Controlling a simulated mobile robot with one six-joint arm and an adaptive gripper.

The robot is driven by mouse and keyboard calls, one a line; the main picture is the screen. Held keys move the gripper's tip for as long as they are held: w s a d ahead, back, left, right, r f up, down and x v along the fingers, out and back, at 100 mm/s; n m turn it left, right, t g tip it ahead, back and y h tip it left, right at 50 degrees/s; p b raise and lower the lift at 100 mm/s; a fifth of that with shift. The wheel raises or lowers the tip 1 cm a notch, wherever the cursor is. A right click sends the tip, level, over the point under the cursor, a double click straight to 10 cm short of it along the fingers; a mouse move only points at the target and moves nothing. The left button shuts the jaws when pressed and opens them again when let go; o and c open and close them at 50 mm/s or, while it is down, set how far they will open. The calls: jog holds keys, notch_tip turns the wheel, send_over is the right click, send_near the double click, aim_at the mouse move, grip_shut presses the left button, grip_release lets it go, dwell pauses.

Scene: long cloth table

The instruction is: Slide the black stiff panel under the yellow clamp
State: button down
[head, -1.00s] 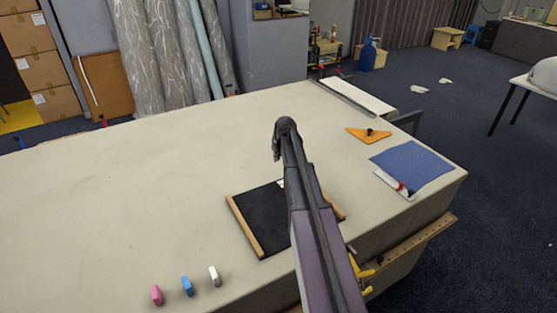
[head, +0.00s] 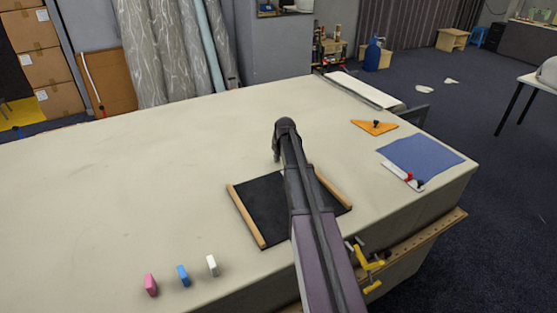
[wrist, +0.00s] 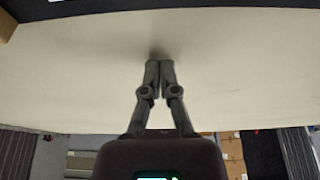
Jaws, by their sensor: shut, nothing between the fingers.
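The black stiff panel (head: 263,203) lies flat on the pale cloth table, with a light wooden strip along its left and right sides. My arm crosses over it and hides part of its right half. The yellow clamp (head: 369,257) is at the table's front edge, right of my arm; its jaw gap is too small to make out. My gripper (head: 277,157) is beyond the panel's far edge, pointing down. In the wrist view my gripper (wrist: 159,64) has its fingers together and empty, close to bare cloth; I cannot tell whether they touch it.
Pink (head: 151,285), blue (head: 184,276) and white (head: 212,266) blocks stand at the front left. An orange triangle (head: 374,127) and a blue cloth (head: 420,160) lie at the right. A wooden rail (head: 425,238) runs along the front side.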

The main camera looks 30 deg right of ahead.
aim_at(281, 167)
jog(key=s, duration=0.3)
jog(key=shift+s, duration=0.15)
jog(key=shift+s+d, duration=0.1)
jog(key=shift+s, duration=0.25)
jog(key=s, duration=0.8)
jog(key=shift+d, duration=0.1)
jog(key=shift+w, duration=0.2)
